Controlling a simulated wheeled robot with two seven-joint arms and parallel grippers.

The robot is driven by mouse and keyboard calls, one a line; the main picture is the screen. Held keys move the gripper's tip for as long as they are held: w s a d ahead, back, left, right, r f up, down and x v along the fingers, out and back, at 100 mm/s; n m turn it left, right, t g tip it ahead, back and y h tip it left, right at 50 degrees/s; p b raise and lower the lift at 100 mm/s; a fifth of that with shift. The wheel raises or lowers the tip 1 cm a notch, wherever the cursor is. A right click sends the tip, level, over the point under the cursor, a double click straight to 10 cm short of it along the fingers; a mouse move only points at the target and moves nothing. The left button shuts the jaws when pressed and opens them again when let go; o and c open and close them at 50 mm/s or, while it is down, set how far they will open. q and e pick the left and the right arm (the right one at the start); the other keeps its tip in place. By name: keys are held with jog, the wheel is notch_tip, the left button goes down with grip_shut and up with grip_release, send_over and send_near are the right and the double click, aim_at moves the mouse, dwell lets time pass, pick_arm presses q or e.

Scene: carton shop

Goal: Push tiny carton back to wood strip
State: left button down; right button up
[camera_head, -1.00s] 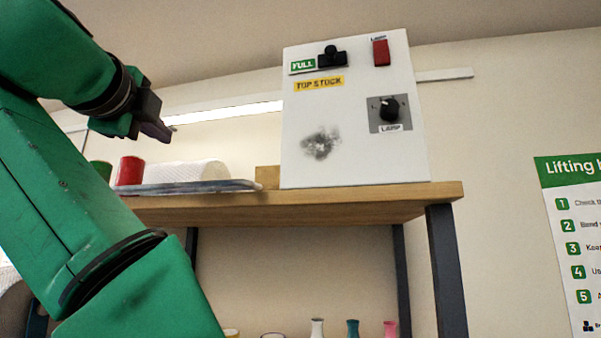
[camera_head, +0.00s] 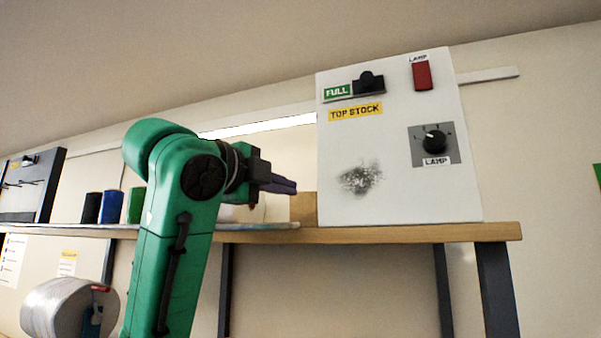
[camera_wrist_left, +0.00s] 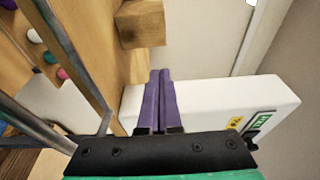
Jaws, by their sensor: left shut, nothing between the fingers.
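The tiny carton (camera_head: 303,208) is a small plain tan box on the wooden shelf top, against the left side of the white panel in the head view. A tan block, apparently the same carton, shows at the top of the left wrist view (camera_wrist_left: 142,24). My left gripper (camera_head: 294,187) is shut and empty, its purple fingers pointing right, at about the carton's upper left in the picture. In the left wrist view its fingers (camera_wrist_left: 160,74) lie together, apart from the block. I cannot make out a separate wood strip. My right gripper is not in view.
The white panel (camera_head: 390,150), with a knob and red switch, stands on the wooden shelf (camera_head: 400,234) right of the carton. A thin tray (camera_head: 262,226) lies left of it. Black, blue and green cylinders (camera_head: 111,207) stand farther left. Open space is above the tray.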

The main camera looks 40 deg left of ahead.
aim_at(315, 195)
pick_arm(q)
jog(key=w+p, duration=0.1)
jog(key=w, duration=0.2)
jog(key=w+p, duration=0.2)
jog(key=w, duration=0.1)
jog(key=w+a+p, duration=0.1)
jog(key=w, duration=0.3)
jog(key=shift+w+a+f, duration=0.1)
jog(key=shift+w+f, duration=0.1)
jog(key=shift+w, duration=0.2)
